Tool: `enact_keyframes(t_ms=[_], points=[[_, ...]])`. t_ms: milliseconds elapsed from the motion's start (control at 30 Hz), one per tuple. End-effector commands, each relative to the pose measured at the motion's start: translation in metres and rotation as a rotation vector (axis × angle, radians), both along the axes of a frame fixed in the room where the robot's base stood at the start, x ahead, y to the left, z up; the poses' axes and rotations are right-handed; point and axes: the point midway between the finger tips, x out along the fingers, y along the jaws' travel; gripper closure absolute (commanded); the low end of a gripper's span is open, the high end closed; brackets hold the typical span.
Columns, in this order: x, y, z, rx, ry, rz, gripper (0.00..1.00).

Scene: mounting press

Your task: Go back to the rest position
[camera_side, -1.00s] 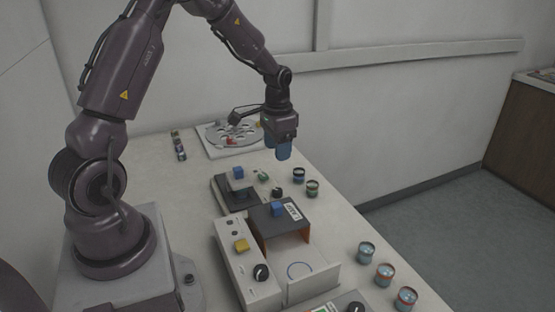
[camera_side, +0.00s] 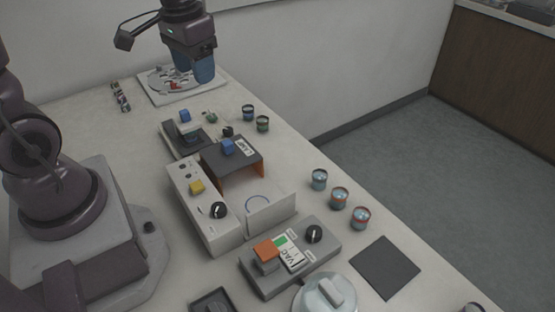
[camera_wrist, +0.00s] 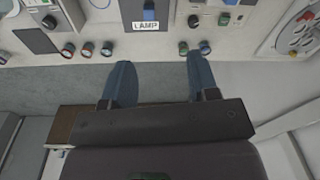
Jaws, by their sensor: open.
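My gripper (camera_side: 194,70) is in the upper part of the side view, in front of the white plate with the round carousel (camera_side: 163,84) and hiding part of it. In the wrist view my gripper (camera_wrist: 158,78) shows two blue fingers spread apart with nothing between them. Its fingers point toward the bench edge there, with the machine labelled LAMP (camera_wrist: 146,14) beyond them.
The lamp box (camera_side: 232,152), a grey control box marked VAC (camera_side: 290,257) and a white-lidded pot (camera_side: 326,294) stand on the bench. Small jars (camera_side: 339,196) line the right edge. A dark square mat (camera_side: 385,267) lies at front right. Bench at left centre is clear.

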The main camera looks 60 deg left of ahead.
Motion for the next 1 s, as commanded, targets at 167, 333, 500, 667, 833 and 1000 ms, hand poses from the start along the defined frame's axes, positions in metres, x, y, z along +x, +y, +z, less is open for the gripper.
enact_keyframes(t_ms=[167,333,500,667,833,1000], points=[[-0.038,-0.040,0.038,0.018,-0.138,-0.041,0.46],[-0.066,-0.067,0.059,0.014,-0.272,-0.109,0.46],[-0.079,-0.081,0.076,0.011,-0.381,-0.176,0.46],[-0.080,-0.088,0.084,0.009,-0.420,-0.209,0.46],[-0.080,-0.088,0.083,0.009,-0.417,-0.209,0.46],[-0.080,-0.088,0.083,0.010,-0.417,-0.209,0.46]])
